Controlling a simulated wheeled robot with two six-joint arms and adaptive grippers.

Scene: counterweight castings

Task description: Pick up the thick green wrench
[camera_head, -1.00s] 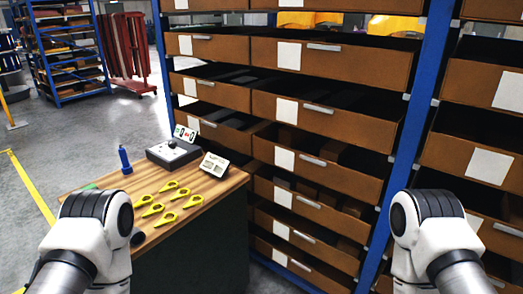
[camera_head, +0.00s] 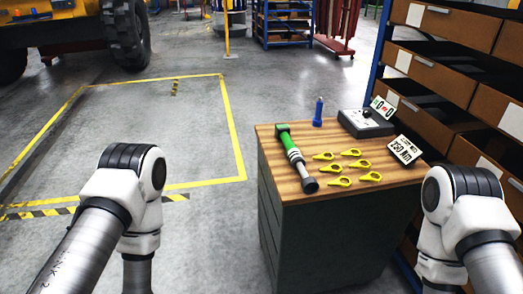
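The thick green wrench (camera_head: 287,143) lies on the left part of the wooden workbench top (camera_head: 277,184). It has a green handle at the far end, a silver middle and a dark head at the near end. Nothing touches it. My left arm is in the lower left of the head view, over the floor and left of the bench. My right arm is at the lower right, to the right of the bench. Neither gripper shows in the view.
Several yellow ring-ended tags (camera_head: 340,181) lie right of the wrench. Shelving with brown bins (camera_head: 437,72) is at right. Open floor lies left.

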